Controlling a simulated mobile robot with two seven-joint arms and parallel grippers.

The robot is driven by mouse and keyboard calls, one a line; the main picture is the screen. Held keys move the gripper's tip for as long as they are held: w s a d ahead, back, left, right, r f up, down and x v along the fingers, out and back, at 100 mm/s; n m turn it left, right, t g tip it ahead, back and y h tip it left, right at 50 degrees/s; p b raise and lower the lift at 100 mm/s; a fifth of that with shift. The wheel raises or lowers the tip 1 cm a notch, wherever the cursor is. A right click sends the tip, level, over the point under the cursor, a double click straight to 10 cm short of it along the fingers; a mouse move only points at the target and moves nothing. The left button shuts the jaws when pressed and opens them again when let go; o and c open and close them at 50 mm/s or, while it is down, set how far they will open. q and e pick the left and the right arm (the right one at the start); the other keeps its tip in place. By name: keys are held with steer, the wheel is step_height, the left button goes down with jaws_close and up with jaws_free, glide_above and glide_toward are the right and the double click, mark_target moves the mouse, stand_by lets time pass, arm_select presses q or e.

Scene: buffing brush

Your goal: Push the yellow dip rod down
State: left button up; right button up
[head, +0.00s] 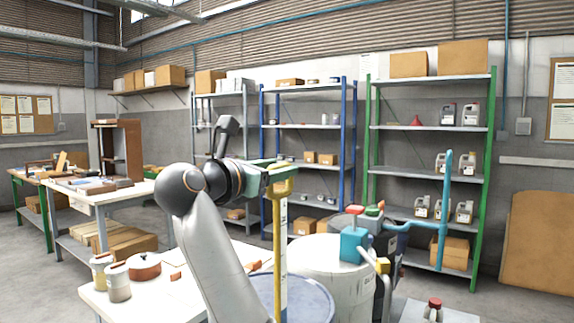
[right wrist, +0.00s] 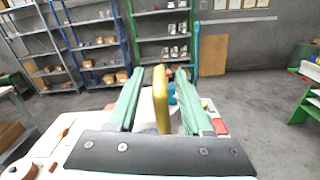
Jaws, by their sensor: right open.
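The yellow dip rod (head: 281,235) stands upright, with a pale marked strip along its side. Its lower end reaches down to a blue drum (head: 308,298); where it enters is hidden. My right gripper (head: 268,172) is at the rod's top end. In the right wrist view the yellow rod (right wrist: 161,98) rises between the two green fingers of this gripper (right wrist: 160,92), which stand apart on either side of it. I cannot tell whether either finger touches it. My left gripper is not in view.
A white drum (head: 335,262) and a cyan pump with pipes (head: 355,245) stand right of the rod. A white table (head: 150,302) at front left bears a red-brown pot (head: 144,266) and two cans. Shelves (head: 430,128) line the back wall, with open floor before them.

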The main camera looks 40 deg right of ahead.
mark_target(289, 165)
steer(key=shift+x, duration=1.8)
jaws_close()
